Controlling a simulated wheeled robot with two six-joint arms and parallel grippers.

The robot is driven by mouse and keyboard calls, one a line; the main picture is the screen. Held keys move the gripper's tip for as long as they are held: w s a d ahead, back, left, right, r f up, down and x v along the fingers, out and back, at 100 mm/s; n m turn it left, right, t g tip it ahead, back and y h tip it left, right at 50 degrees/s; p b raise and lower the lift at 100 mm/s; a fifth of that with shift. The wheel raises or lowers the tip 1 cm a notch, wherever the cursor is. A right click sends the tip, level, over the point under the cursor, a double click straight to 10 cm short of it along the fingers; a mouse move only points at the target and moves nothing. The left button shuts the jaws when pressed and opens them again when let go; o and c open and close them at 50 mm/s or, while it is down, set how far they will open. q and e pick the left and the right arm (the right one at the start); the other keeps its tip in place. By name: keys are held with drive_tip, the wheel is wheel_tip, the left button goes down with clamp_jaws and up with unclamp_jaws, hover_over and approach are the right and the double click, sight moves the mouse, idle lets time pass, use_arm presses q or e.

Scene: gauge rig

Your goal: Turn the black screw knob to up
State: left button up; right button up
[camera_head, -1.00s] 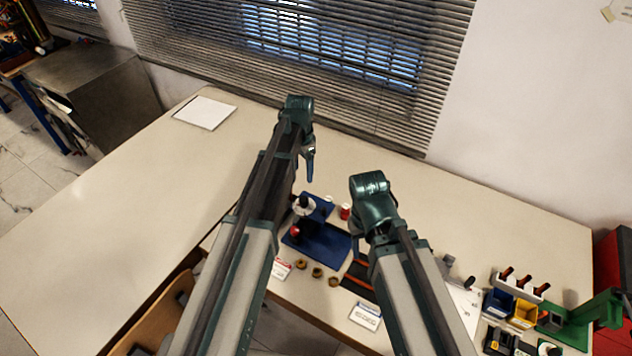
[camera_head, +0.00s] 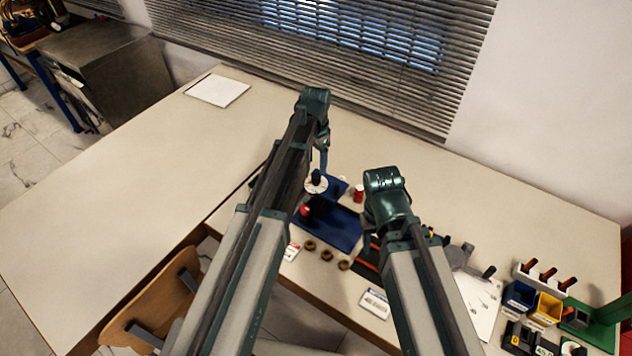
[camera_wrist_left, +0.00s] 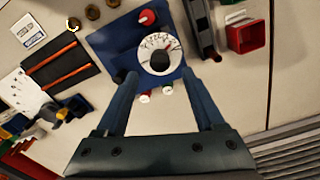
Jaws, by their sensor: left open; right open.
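The black screw knob (camera_head: 316,176) sits at the centre of a white marked dial on the blue gauge rig (camera_head: 342,232). In the left wrist view the knob (camera_wrist_left: 160,61) is seen from above, and its pointing direction is unclear. My left gripper (camera_head: 323,168) is just above and beyond the knob. In the left wrist view its two blue fingers (camera_wrist_left: 160,76) are open and empty, on either side of the dial's lower edge. My right gripper (camera_head: 370,235) is right of the rig, open, its fingers mostly hidden by its own wrist.
A red knob (camera_wrist_left: 147,17) is beside the dial. Brass rings (camera_head: 327,255) and orange-handled tools lie in front. Bins (camera_head: 547,308) stand at right. A red bin (camera_wrist_left: 247,37) shows in the left wrist view.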

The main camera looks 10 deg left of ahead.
sight(316, 175)
use_arm(q)
wheel_tip(316, 175, down, 6)
drive_tip(key=b, duration=0.4)
drive_tip(key=shift+r+b, duration=0.1)
drive_tip(key=shift+b, duration=0.25)
clamp_jaws()
